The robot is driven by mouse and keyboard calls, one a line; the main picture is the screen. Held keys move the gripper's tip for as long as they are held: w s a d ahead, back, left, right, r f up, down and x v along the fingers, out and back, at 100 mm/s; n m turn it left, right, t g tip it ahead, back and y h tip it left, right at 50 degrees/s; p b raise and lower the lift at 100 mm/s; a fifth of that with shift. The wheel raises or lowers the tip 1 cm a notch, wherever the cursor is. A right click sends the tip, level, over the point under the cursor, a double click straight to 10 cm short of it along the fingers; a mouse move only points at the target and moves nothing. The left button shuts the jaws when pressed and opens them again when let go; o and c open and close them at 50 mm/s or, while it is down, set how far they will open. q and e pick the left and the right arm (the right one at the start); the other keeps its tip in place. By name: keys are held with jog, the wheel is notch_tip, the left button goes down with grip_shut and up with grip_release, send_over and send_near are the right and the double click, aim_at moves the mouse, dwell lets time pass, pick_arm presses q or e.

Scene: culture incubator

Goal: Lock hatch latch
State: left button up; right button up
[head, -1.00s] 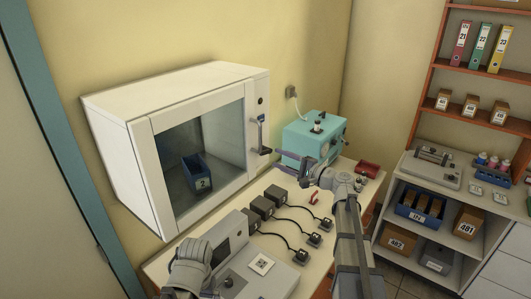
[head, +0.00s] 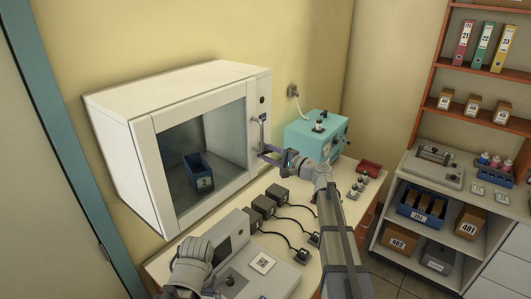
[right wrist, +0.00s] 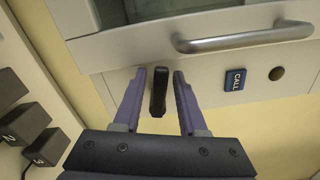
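The white incubator (head: 118,108) stands on the bench with its glass door closed against the body. The hatch latch is a small black lever (right wrist: 159,92) on the pale frame beside the door handle (right wrist: 245,38). My right gripper (head: 267,154) is at the door's right edge, below the handle. In the right wrist view its two purple fingers (right wrist: 160,73) are apart, one on each side of the lever, with narrow gaps. In the head view the gripper hides the latch. Part of my left arm shows at the lower left; its fingers are not visible.
A teal device (head: 305,138) stands right of the incubator. Several dark blocks with cables (head: 265,205) and a grey console (head: 262,264) are on the bench below. A blue bin (head: 198,170) is inside.

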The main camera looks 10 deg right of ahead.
grip_shut()
dwell(0.3)
jog(key=shift+f+n+b, duration=0.35)
jog(key=shift+n, duration=0.45)
jog(key=shift+f+n, duration=0.15)
jog(key=shift+n, duration=0.65)
jog(key=shift+o, duration=1)
grip_release()
jog(key=v, duration=0.8)
jog(key=shift+a, duration=0.15)
